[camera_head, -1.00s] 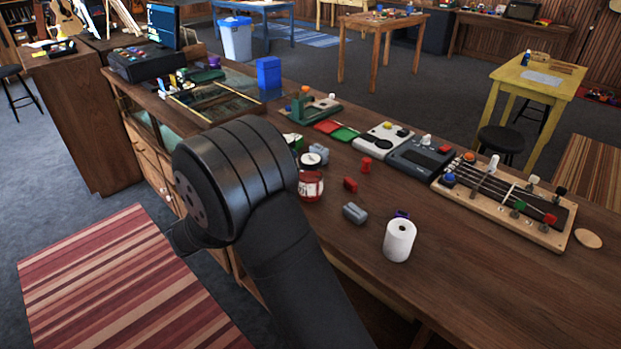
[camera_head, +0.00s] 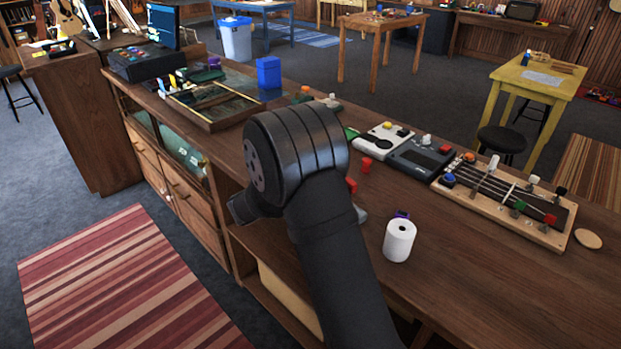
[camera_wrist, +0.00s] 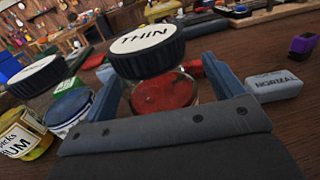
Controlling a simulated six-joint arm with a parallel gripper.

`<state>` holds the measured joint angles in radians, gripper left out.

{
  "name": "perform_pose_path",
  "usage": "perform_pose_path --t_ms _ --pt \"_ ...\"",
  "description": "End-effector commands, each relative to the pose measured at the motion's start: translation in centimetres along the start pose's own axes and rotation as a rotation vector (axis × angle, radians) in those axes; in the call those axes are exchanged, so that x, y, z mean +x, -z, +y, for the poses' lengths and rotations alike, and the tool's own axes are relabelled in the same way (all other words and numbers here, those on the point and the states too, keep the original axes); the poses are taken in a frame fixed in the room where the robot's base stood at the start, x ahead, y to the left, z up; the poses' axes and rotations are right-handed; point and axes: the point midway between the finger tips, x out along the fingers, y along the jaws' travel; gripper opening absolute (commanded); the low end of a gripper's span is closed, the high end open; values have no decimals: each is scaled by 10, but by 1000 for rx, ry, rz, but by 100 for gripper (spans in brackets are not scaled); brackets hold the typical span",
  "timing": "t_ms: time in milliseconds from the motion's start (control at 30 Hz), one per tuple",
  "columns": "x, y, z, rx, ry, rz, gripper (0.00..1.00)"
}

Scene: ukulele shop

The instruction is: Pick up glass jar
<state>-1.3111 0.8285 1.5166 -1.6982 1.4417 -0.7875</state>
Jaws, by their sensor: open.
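In the wrist view a glass jar (camera_wrist: 165,96) with red contents stands on the wooden counter. Its black lid (camera_wrist: 146,50) has a white top reading "THIN". My gripper (camera_wrist: 160,78) is open, with one blue-grey finger on each side of this jar. I cannot tell whether either finger touches it. To the left are a yellow-filled jar (camera_wrist: 22,142) with "picks" and "UM" on its label, and a blue jar (camera_wrist: 68,108). In the head view my arm hides the jars and my fingers.
A grey block marked "NORMAL" (camera_wrist: 274,85) lies right of the gripper, with a purple item (camera_wrist: 302,44) beyond. A white paper roll (camera_head: 399,241), a grey device (camera_head: 420,157) and a stringed board (camera_head: 505,205) occupy the counter. Bare wood lies right of the roll.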

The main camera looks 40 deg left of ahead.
Motion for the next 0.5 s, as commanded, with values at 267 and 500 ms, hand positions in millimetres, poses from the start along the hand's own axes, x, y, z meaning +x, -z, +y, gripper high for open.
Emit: perform_pose_path --t_ms 267,500 --pt "13 0 0 0 0 0 86" --pt "13 0 0 0 0 0 49"
